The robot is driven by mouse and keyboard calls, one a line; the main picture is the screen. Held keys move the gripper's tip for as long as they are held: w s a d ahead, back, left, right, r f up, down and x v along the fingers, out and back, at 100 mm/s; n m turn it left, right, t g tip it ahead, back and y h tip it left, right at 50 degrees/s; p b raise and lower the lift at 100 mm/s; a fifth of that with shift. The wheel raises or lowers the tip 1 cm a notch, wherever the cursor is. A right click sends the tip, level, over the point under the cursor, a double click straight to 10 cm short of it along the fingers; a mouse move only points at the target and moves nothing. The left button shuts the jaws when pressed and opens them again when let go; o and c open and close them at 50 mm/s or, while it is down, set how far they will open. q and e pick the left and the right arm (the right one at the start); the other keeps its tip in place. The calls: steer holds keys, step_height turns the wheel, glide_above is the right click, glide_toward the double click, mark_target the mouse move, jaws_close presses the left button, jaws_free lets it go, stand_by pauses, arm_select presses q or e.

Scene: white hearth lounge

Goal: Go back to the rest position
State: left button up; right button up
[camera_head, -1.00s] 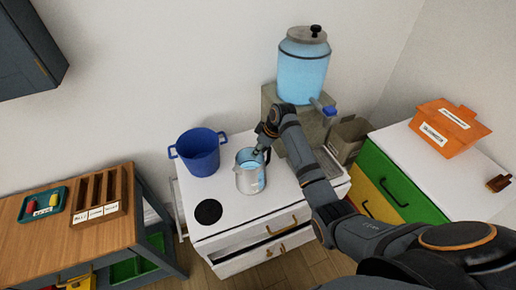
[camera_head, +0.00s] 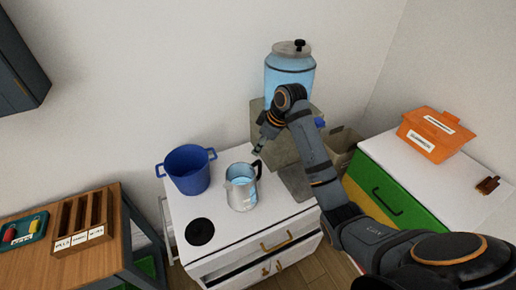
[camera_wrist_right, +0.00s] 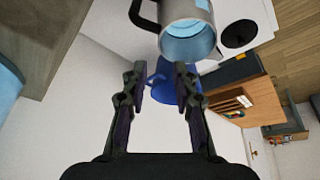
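My right gripper (camera_head: 258,148) is above the white cabinet, just above and behind the metal jug (camera_head: 241,192). In the right wrist view the gripper (camera_wrist_right: 161,82) has its two fingers apart with nothing between them. The jug stands upright on the cabinet top with blue water in it and a dark handle on its right side. It also shows at the top of the right wrist view (camera_wrist_right: 187,22), apart from the fingers. My left gripper is in neither view.
A blue pot (camera_head: 188,171) stands left of the jug on the white cabinet (camera_head: 250,225). A water dispenser (camera_head: 289,75) on a stand is close behind my right arm. An orange bin (camera_head: 434,133) sits on the drawer unit at right. A wooden table (camera_head: 35,262) is at left.

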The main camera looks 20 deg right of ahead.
steer(key=s+f+m+h, duration=0.1)
steer(key=s+f+m, duration=0.2)
steer(key=s+f, duration=0.65)
steer(key=s+f+m+h, duration=0.1)
steer(key=s+f+m, duration=0.15)
steer(key=s, duration=0.55)
steer(key=s+f+m+h, duration=0.2)
steer(key=s+m, duration=0.1)
steer(key=s, duration=0.6)
steer(key=s+d+f+g, duration=0.1)
steer(key=d+f, duration=0.1)
steer(key=f, duration=1.1)
steer(key=s+d+f, duration=0.1)
steer(key=s+f, duration=0.1)
steer(key=f, duration=1.2)
steer(key=s+d+f+g, duration=0.1)
steer(key=s+f, duration=1.4)
steer(key=s, duration=0.2)
steer(key=shift+s, duration=0.3)
